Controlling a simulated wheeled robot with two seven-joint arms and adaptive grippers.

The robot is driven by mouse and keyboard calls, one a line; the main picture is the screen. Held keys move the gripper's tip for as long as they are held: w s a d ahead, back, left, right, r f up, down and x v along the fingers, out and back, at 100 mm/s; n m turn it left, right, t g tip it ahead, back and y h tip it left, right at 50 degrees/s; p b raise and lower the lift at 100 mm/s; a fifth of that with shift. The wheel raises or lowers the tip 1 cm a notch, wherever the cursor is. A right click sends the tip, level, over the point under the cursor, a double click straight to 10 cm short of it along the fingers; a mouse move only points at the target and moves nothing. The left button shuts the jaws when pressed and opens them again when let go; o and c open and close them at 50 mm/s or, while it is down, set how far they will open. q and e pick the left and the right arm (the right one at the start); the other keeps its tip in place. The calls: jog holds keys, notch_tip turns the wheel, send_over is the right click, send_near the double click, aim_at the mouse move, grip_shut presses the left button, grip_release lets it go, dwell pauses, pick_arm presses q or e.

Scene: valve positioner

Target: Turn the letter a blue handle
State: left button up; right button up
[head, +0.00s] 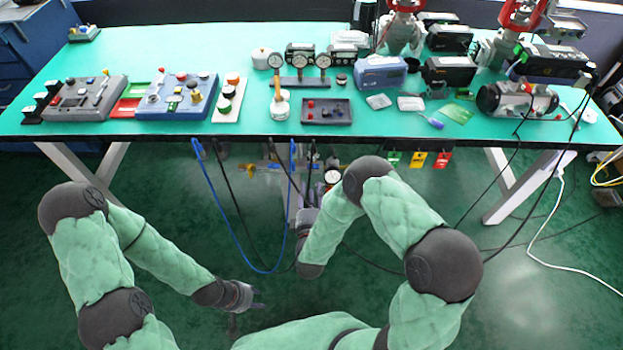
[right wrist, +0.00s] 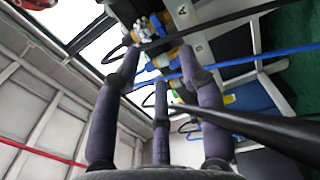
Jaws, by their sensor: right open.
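In the right wrist view, a small blue part (right wrist: 160,62), perhaps a valve handle, sits beside brass-yellow fittings (right wrist: 172,44) ahead of my fingers. In the head view my right gripper (head: 307,216) is under the table's front edge, partly hidden. My left gripper (head: 250,308) is low over the floor, empty, with fingers apart.
A green-topped table (head: 430,125) carries gauges, control boxes and valve positioners. A blue hose (head: 232,230) and black cables hang in front of the fittings. In the right wrist view a black cable (right wrist: 245,123) crosses close by my fingers. Coloured tags (head: 417,159) hang under the table edge.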

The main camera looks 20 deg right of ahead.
jog(key=shift+v, duration=2.05)
notch_tip(320, 180, down, 9)
jog(key=s+a+m+g+y+p, duration=0.1)
jog(key=s+m+g+y+p, duration=0.1)
jog(key=m+g+y+p, duration=0.45)
jog(key=s+a+f+m+g+y, duration=0.1)
jog(key=s+a+m+g+y, duration=0.1)
jog(key=s+m+g, duration=0.8)
jog(key=s, duration=0.6)
jog(key=shift+a, duration=0.2)
jog(key=shift+s, duration=0.1)
